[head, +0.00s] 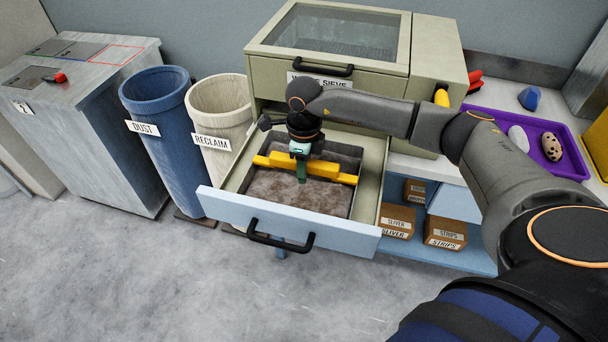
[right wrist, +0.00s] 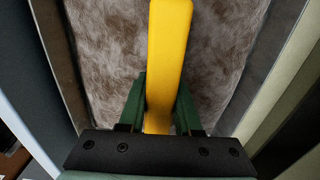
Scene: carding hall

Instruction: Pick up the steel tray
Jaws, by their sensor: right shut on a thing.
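The steel tray (head: 353,197) sits inside the pulled-out drawer of the sieve cabinet. Grey-brown fluff (head: 290,192) covers its floor, and a yellow handle bar (head: 335,174) crosses it. My right gripper (head: 302,172) reaches down over the drawer and is shut on the middle of the yellow bar. In the right wrist view the green fingers (right wrist: 162,85) stand on both sides of the bar, with the tray's grey wall (right wrist: 262,70) beyond. I cannot tell whether the tray touches the drawer floor. My left gripper is not in view.
The drawer's pale blue front (head: 340,233) with a black handle faces the open floor. Blue DUST bin (head: 160,125) and cream RECLAIM bin (head: 218,115) stand to the left. A purple tray (head: 545,165) lies on the right counter, above shelved boxes (head: 444,232).

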